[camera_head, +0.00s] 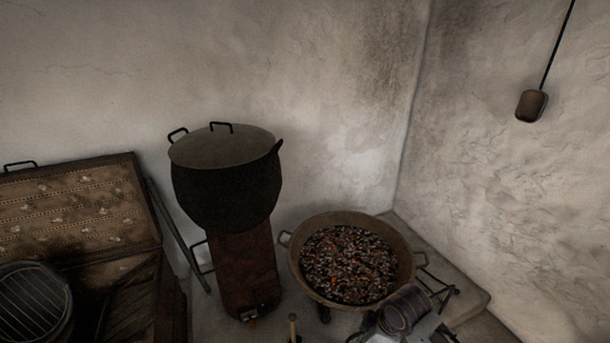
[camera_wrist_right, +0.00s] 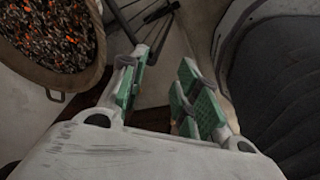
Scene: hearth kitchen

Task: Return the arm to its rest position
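My right gripper (camera_wrist_right: 163,82) shows in the right wrist view with its green-padded fingers apart. The gap between them is empty. In the head view, part of my right arm (camera_head: 405,309) shows at the bottom edge, overlapping the lower right rim of a wide pan of embers (camera_head: 345,264). The pan also shows at the upper left of the right wrist view (camera_wrist_right: 50,75), beside the gripper. Whether the arm touches the pan is unclear. My left gripper is not in view.
A large dark lidded pot (camera_head: 228,190) stands on a rusty stove (camera_head: 243,270) left of the pan. An open patterned case (camera_head: 75,205) and a round grill (camera_head: 33,302) are at far left. Dark rods (camera_wrist_right: 140,22) lie beyond the right fingers. A block hangs (camera_head: 531,106) at upper right.

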